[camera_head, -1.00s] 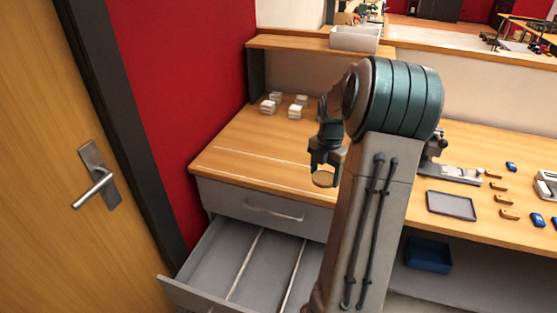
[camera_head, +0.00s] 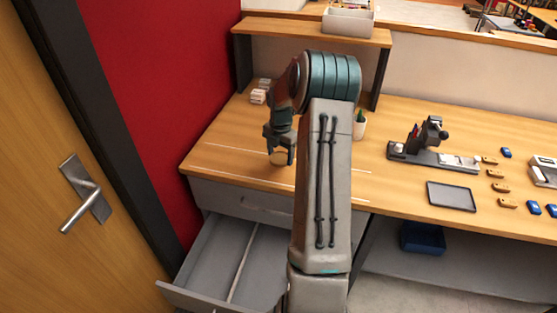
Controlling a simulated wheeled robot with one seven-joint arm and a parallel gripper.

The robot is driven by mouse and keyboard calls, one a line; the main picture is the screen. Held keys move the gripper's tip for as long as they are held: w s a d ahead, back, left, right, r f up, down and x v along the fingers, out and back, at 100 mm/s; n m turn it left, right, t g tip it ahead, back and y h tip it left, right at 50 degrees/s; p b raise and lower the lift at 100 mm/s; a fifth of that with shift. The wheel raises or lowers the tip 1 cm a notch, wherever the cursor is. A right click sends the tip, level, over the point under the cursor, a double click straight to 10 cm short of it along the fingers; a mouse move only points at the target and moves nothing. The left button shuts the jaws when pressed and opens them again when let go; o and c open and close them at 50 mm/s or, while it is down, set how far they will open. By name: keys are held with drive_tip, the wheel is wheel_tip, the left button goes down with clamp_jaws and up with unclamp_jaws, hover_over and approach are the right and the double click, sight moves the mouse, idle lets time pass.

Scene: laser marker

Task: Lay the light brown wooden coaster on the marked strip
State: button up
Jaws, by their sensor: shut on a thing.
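My gripper (camera_head: 280,152) is shut on the light brown wooden coaster (camera_head: 279,158). The coaster shows as a small pale disc below the fingers, over the left part of the wooden bench. Thin white lines (camera_head: 232,146) on the bench top mark the strip, and the coaster appears over or just beside it. I cannot tell whether the coaster touches the bench. My arm hides part of the bench to the right of the gripper.
A drawer (camera_head: 215,262) stands open below the bench's left end. White stacks (camera_head: 259,96) sit behind the strip. A small potted plant (camera_head: 359,125), a black device (camera_head: 432,150) and a grey tray (camera_head: 451,196) stand to the right. Several brown and blue pieces lie farther right.

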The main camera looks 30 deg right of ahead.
sight(279, 157)
drive_tip(key=shift+w+a+f, duration=0.15)
drive_tip(key=shift+w+f, duration=0.15)
drive_tip(key=shift+f, duration=0.05)
drive_tip(key=shift+f+p, duration=0.55)
drive_tip(key=shift+f, duration=1.3)
drive_tip(key=shift+f, duration=0.1)
drive_tip(key=o, duration=1)
